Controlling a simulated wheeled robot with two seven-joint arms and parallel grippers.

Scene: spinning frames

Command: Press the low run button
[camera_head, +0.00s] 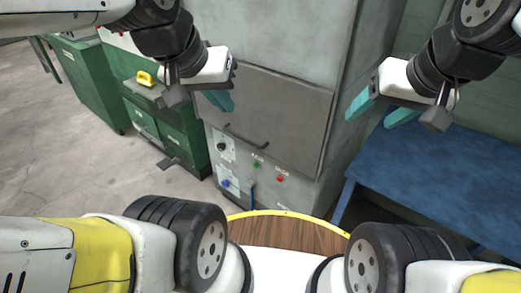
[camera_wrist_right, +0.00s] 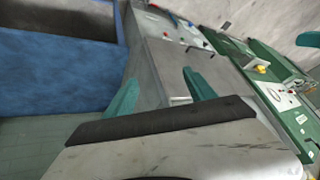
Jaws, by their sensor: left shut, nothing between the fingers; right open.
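The grey machine (camera_head: 275,120) has a lower front panel with small controls. A green button (camera_head: 257,165) and a red button (camera_head: 280,179) sit below the door, with small labels too tiny to read. A black knob (camera_head: 222,147) and a blue knob (camera_head: 225,183) are on white plates to their left. I cannot tell which control is the low run button. My left gripper (camera_head: 222,100) is shut and empty, in front of the machine and above the controls in the picture. My right gripper (camera_head: 382,110) is open and empty, right of the machine, apart from the controls.
A blue table (camera_head: 440,185) stands right of the machine. Green cabinets (camera_head: 85,75) stand to the left, with a yellow object (camera_head: 146,78) on one. The machine's door has a dark handle (camera_head: 245,141). Bare concrete floor lies at lower left.

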